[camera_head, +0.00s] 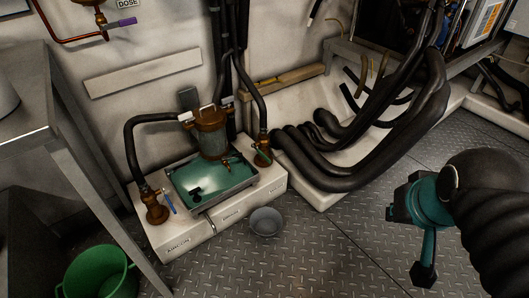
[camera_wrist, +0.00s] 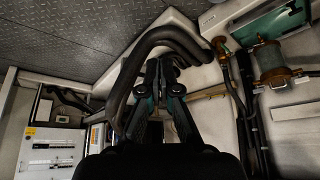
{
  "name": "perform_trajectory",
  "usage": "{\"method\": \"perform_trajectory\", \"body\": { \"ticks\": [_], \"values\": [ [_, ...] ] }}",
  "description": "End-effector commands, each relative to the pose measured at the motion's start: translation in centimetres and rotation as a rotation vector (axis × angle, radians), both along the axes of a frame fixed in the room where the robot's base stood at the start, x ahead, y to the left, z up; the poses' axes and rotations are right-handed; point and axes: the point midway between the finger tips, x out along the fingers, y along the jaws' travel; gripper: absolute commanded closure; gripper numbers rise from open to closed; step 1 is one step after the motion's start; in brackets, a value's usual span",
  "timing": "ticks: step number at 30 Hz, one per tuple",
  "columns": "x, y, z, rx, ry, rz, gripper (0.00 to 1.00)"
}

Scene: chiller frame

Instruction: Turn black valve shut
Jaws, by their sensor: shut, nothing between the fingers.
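I cannot clearly make out a valve with a black handle. In the head view, a brass valve with a blue lever (camera_head: 169,203) stands at the left of the white plinth. A brass valve with a green handle (camera_head: 263,154) stands at its right, and a valve with a purple lever (camera_head: 121,23) is on the wall pipe at top left. A small dark piece (camera_head: 195,191) sits in the green tray; its kind is unclear. My gripper (camera_head: 424,275) is at the right over the floor, shut and empty, well apart from these. In the wrist view its fingers (camera_wrist: 164,68) are together.
A copper-coloured cylinder (camera_head: 212,132) stands over the green tray (camera_head: 252,177) on the white plinth (camera_head: 205,238). Thick black hoses (camera_head: 345,170) run between it and my gripper. A grey bowl (camera_head: 265,222) and a green bucket (camera_head: 99,271) stand on the floor. A grey table (camera_head: 58,110) is at left.

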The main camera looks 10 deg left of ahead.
Motion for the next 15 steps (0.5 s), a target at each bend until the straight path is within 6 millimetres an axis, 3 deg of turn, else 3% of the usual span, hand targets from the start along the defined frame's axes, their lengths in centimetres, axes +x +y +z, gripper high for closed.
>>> {"method": "perform_trajectory", "body": {
  "ticks": [8,15],
  "values": [
    [8.7,4.2,0.3,-0.002,0.027,0.113,1.0],
    [17.0,10.0,-1.5,-0.006,0.048,0.212,1.0]
  ]
}}
